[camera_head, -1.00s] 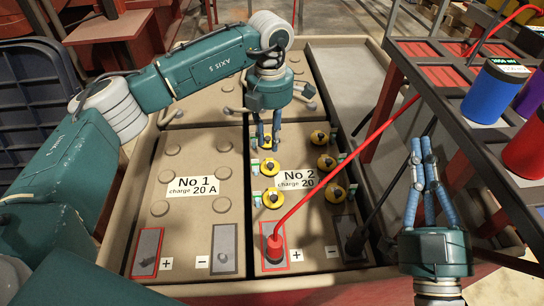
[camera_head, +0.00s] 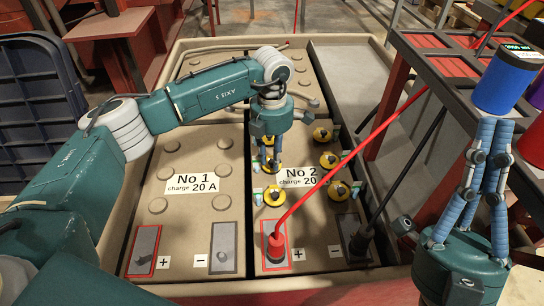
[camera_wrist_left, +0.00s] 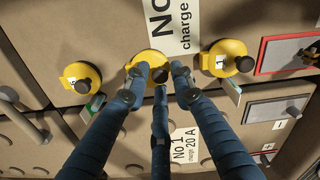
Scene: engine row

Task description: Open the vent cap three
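Several yellow vent caps with black knobs sit in two columns on battery No 2. In the left column, the near cap (camera_head: 274,196) stands clear and the middle cap (camera_head: 268,165) lies under my left gripper (camera_head: 267,158). The wrist view shows this middle cap (camera_wrist_left: 150,60) with my left gripper's fingertips (camera_wrist_left: 160,76) around its knob, gaps still visible. Its number is hidden. The neighbouring cap (camera_wrist_left: 229,58) reads 1; the other cap's label (camera_wrist_left: 80,76) is not clearly legible. My right gripper (camera_head: 494,122) is raised, empty, its fingertips slightly apart.
A red cable (camera_head: 330,184) and a black cable (camera_head: 400,165) rise from No 2's terminals. Battery No 1 (camera_head: 194,220) is on the left. A rack (camera_head: 440,68) with a blue can (camera_head: 507,82) stands right, close to my right gripper.

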